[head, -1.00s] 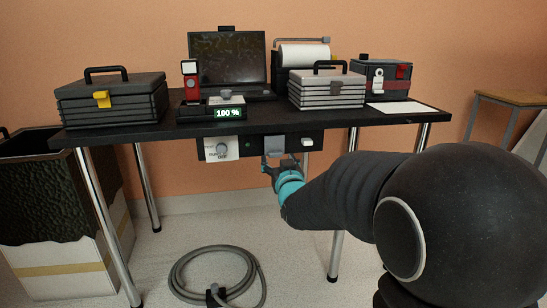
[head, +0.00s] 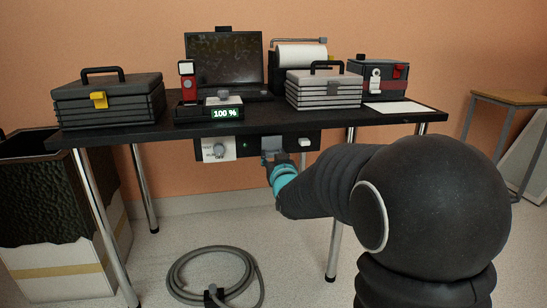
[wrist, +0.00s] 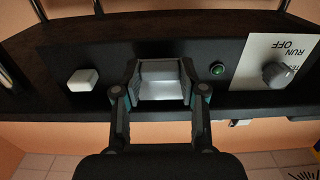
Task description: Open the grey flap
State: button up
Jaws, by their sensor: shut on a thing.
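The grey flap (wrist: 160,80) is on the black panel under the table's front edge. In the wrist view it lies between my two fingers, and it also shows small in the head view (head: 271,144). My gripper (wrist: 160,88) is shut on the flap, with one fingertip at each side edge. In the head view my gripper (head: 270,161) reaches up to the panel from below. The fingers partly hide the flap's sides, and I cannot tell exactly how far it is tilted.
The black panel (wrist: 110,58) also carries a white button (wrist: 82,80), a green light (wrist: 217,69) and a rotary knob (wrist: 276,74) on a white RUN/OFF plate. Toolboxes and a laptop (head: 225,58) stand on the table above. A coiled grey hose (head: 178,275) lies on the floor.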

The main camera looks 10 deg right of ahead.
aim_at(276, 139)
jog(key=shift+s+r+p, duration=0.1)
jog(key=shift+r+p, duration=0.15)
jog(key=shift+p, duration=0.25)
jog(key=g+p, duration=0.1)
jog(key=p, duration=0.1)
jog(key=s+r+g+p, duration=0.1)
jog(key=p, duration=0.1)
jog(key=shift+r+g, duration=0.25)
jog(key=shift+g, duration=0.15)
jog(key=g+p, duration=0.1)
jog(key=p, duration=0.1)
jog(key=s+r+g+p, duration=0.1)
jog(key=g+p, duration=0.1)
jog(key=p, duration=0.1)
jog(key=g+p, duration=0.1)
jog(key=p, duration=0.1)
jog(key=shift+s+r+g+p, duration=0.15)
jog(key=shift+r+g+p, duration=0.15)
jog(key=shift+r+p, duration=0.1)
jog(key=g, duration=0.1)
jog(key=g+p, duration=0.1)
jog(key=r+g+p, duration=0.1)
jog(key=shift+s, duration=0.25)
jog(key=shift+r+g, duration=0.45)
jog(key=shift+g, duration=0.6)
jog(key=shift+r+g, duration=0.4)
jog(key=shift+g, duration=0.65)
jog(key=o, duration=1.2)
jog(key=shift+c, duration=0.2)
